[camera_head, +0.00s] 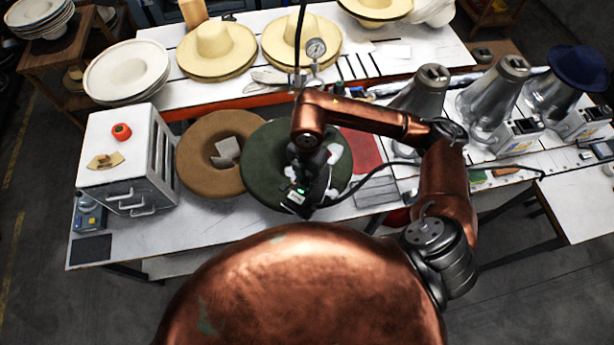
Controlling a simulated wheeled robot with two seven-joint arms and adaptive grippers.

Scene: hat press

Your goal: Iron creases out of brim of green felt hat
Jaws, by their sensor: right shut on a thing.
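The green felt hat (264,185) lies on the front table, its wide round brim showing at left and below my right arm. My right gripper (301,196) is over the middle and front of the hat and hides part of it. It is shut on a dark thing that looks to be the iron, mostly hidden by the gripper and wrist. I cannot tell whether the iron touches the brim. White patches show beside the gripper on the hat. My left gripper is not in view.
A brown hat (205,170) lies directly left of the green one. A white cabinet (130,160) stands further left. Metal hat presses (488,100) stand at right, one with a blue hat (577,68). A black cable (375,172) runs right from the gripper. Straw hats (216,48) lie behind.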

